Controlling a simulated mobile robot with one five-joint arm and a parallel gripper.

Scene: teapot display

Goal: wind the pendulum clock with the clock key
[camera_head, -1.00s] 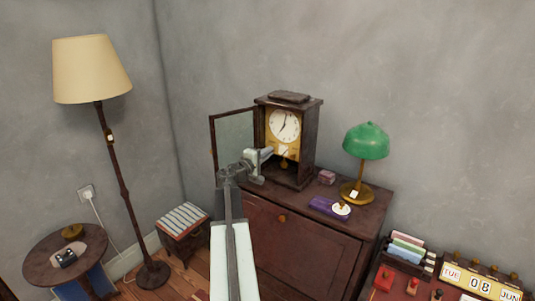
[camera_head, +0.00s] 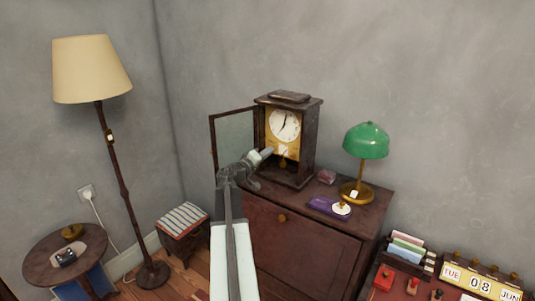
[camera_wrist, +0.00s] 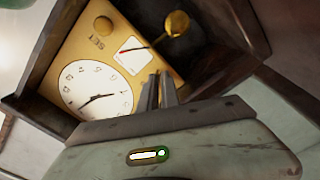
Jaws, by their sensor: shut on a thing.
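The pendulum clock (camera_head: 290,137) stands upright on the dark cabinet, its glass door (camera_head: 234,140) swung open to the left. Its white dial (camera_head: 284,126) sits on a gold plate. The wrist view shows the dial (camera_wrist: 97,92) turned over, with a small gauge (camera_wrist: 133,55) with a red hand and a round gold pendulum bob (camera_wrist: 177,23). My gripper (camera_head: 268,152) is at the clock's open front, below the dial. In the wrist view its fingers (camera_wrist: 158,90) are close together beside the dial's edge. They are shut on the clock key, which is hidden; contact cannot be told.
The cabinet (camera_head: 300,238) also bears a purple case (camera_head: 322,206), a small pinkish box (camera_head: 327,176) and a green lamp (camera_head: 365,142) on the right. The open door stands close to my arm's left. A floor lamp (camera_head: 92,70) is farther left.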

